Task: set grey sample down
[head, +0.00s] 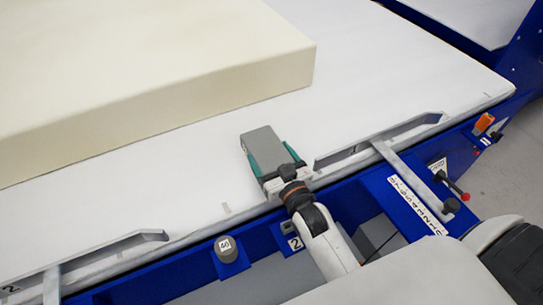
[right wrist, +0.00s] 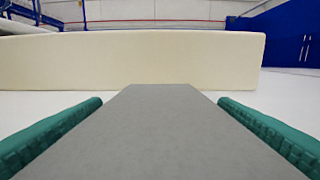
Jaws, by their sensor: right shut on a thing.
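The grey sample (head: 261,146) is a flat grey block over the white table top near its front edge. My right gripper (head: 269,160), with green fingers, reaches in from the front edge and is shut on the sample. In the right wrist view the sample (right wrist: 162,130) runs forward between the two green fingers (right wrist: 160,135). I cannot tell whether its underside touches the table. My left gripper is not in view.
A large cream foam block (head: 170,70) lies behind the sample, apart from it. White table top (head: 370,80) is clear to the right. Metal rails (head: 375,142) run along the front edge. A grey weight marked 40 (head: 226,248) stands on the blue frame.

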